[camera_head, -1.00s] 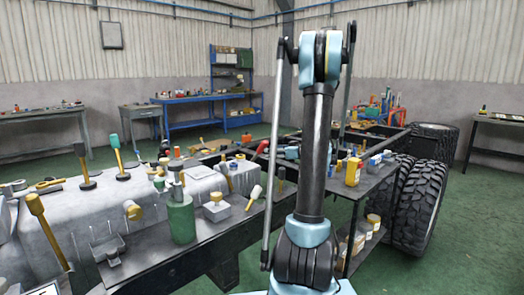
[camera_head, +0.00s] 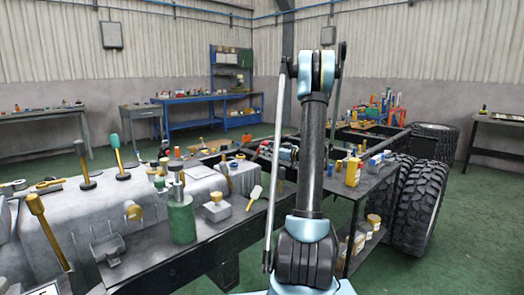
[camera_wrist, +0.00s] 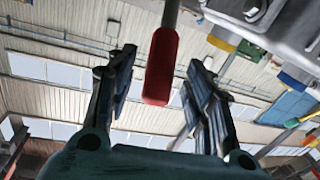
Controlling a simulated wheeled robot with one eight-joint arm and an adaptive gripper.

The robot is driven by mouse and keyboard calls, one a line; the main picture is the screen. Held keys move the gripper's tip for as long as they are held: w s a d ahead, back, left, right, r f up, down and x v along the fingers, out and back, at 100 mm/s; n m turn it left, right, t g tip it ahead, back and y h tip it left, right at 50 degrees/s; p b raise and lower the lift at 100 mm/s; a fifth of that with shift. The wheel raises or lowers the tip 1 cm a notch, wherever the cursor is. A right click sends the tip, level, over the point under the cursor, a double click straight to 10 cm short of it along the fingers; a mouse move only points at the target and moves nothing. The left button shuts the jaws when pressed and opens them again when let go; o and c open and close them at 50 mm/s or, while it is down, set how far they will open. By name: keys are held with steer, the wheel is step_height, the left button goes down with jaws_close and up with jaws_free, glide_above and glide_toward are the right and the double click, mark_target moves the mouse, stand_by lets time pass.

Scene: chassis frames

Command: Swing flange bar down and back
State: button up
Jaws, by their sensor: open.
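A bar with a red grip (camera_wrist: 162,66) hangs into the wrist view from the top centre; it looks like the flange bar. My gripper (camera_wrist: 160,68) is open, with one finger on each side of the red grip. Gaps show between the grip and both fingers, so I see no hold on it. In the head view my own arm stands in front of the middle of the chassis frame (camera_head: 372,140). My gripper and the red grip cannot be made out clearly there.
A grey metal housing (camera_wrist: 260,18) with blue and yellow fittings is close at the upper right of the wrist view. In the head view a green bottle-like jack (camera_head: 181,220) and several handled tools crowd the left side. Large tires (camera_head: 420,205) stand at right.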

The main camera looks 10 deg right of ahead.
steer(key=shift+x, duration=1.9)
jaws_close()
